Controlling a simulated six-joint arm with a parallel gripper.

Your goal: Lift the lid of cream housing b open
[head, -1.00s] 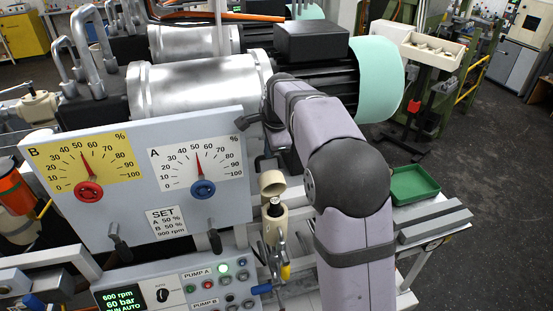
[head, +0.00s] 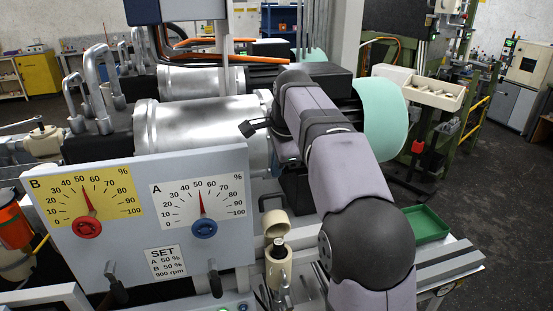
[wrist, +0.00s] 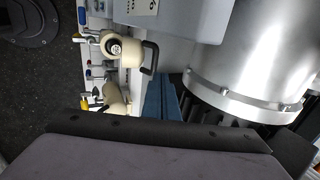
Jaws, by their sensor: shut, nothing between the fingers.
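A cream housing (head: 278,272) stands right of the dial panel in the head view. Its round cap (head: 277,223) is tipped up, and a dark fitting shows in its top. That housing appears from above in the wrist view (wrist: 125,50). A second cream shape (wrist: 117,97) lies beside it, partly hidden by my gripper's body. Another cream housing (head: 43,143) stands at the far left in the head view. I cannot tell which one is b.
The dial panel (head: 150,262) stands left of the housing. A silver drum (head: 205,128) lies behind it. A black bar handle (wrist: 151,58) sits close to the housing. A green tray (head: 428,224) is on the right, beyond my arm.

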